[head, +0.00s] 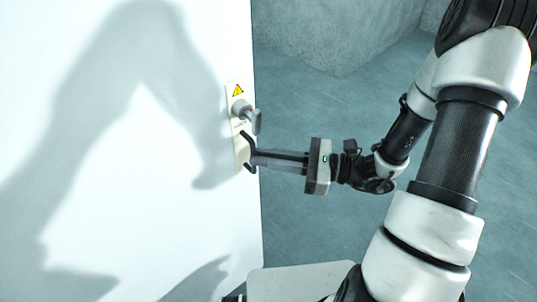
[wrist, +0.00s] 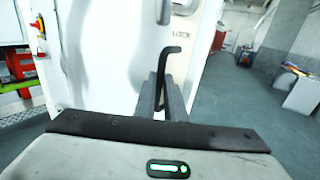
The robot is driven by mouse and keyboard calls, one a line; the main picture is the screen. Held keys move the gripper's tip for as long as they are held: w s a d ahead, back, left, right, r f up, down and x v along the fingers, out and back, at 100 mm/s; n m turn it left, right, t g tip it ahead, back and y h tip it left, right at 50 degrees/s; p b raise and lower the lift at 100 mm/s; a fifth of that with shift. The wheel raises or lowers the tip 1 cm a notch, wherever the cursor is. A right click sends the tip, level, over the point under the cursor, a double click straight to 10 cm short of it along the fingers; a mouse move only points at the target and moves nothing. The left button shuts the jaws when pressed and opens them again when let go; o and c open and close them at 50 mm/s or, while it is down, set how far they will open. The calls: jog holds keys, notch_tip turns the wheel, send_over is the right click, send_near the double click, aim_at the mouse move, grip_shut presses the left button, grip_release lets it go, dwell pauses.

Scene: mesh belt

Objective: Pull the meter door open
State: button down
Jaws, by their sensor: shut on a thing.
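The meter door (head: 130,150) is a large white panel on the left of the head view, with its right edge upright. Near that edge is a pale plate with a yellow warning sticker (head: 238,91), a grey knob or latch (head: 242,110) and a black bar handle (head: 247,150). My gripper (head: 256,158) is shut on the black handle, reaching in from the right. In the wrist view the handle (wrist: 165,68) stands between the fingers, and the white door (wrist: 120,55) is behind it. The fingers hide the handle's lower part.
Open grey floor (head: 350,110) lies right of the door edge, with a concrete wall (head: 335,35) behind. The wrist view shows red and green equipment (wrist: 20,65) at left and a cabinet or box (wrist: 301,92) at far right.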

jog(key=shift+s+a+f, duration=0.1)
jog(key=shift+s+a, duration=0.3)
jog(key=shift+s, duration=0.45)
jog(key=c, duration=2)
grip_release()
jog(key=shift+a, duration=0.1)
jog(key=shift+o, duration=0.9)
jog(key=shift+a, duration=0.15)
jog(key=shift+w+d, duration=0.1)
jog(key=shift+d, duration=0.1)
jog(key=shift+d, duration=0.1)
jog(key=b+v, duration=0.1)
jog(key=v, duration=1.6)
jog(key=shift+b, duration=0.35)
